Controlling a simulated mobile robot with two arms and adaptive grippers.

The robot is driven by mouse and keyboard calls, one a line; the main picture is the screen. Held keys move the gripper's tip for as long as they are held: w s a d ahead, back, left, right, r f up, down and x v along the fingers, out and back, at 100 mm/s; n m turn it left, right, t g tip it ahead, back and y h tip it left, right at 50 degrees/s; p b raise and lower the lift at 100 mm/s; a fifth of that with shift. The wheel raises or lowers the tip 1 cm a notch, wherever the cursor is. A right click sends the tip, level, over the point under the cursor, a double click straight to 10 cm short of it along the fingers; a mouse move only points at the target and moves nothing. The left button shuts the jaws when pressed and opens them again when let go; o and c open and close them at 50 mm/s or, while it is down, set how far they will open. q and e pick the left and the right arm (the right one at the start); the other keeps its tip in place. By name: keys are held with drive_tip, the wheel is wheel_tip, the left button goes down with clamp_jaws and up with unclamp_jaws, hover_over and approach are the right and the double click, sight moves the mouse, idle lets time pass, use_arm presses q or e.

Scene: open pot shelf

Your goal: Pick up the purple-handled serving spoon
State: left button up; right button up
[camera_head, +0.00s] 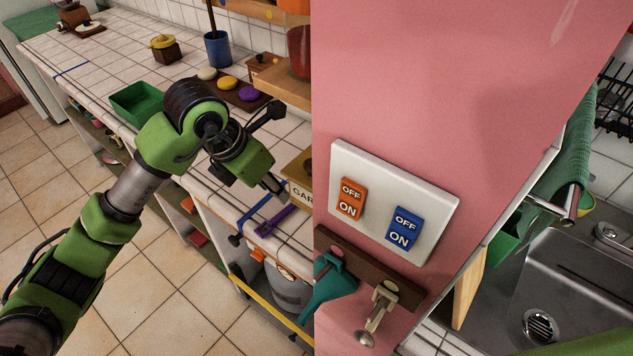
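A purple handle (274,221), seemingly that of the serving spoon, shows at the front edge of the tiled counter. I cannot make out the rest of the spoon. A blue strip (250,212) and a dark-ended piece lie close beside it. My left gripper (277,192) reaches in from the left and hangs just above and behind the purple handle, apart from it as far as I can see. Its fingers are small and seen edge-on, so their opening is unclear. My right gripper is not in view.
A pink panel with switches (394,203) blocks the view to the right of the handle. A green bin (137,103) and blue cup (217,49) stand on the counter (115,50). A sink (580,285) is at right.

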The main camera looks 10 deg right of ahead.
sight(290, 206)
use_arm(q)
drive_tip(key=shift+w+d+f, duration=0.2)
drive_tip(key=shift+d+f, duration=0.1)
drive_tip(key=shift+f, duration=0.35)
drive_tip(key=shift+w+d+f, duration=0.1)
drive_tip(key=shift+f, duration=0.2)
drive_tip(key=shift+d+f, duration=0.1)
drive_tip(key=shift+f, duration=0.1)
drive_tip(key=p+x, duration=0.1)
drive_tip(key=x, duration=0.1)
drive_tip(key=s+p+x, duration=0.1)
drive_tip(key=x, duration=0.1)
drive_tip(key=shift+w+d+f, duration=0.1)
drive_tip(key=shift+f, duration=0.1)
drive_tip(key=shift+w+d+f, duration=0.1)
drive_tip(key=shift+w+f, duration=0.05)
drive_tip(key=shift+f, duration=0.2)
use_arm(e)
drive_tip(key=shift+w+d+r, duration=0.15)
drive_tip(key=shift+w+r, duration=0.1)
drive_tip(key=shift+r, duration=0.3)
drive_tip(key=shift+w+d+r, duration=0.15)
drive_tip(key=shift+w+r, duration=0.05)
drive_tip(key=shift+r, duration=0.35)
use_arm(q)
drive_tip(key=shift+c, duration=0.4)
clamp_jaws()
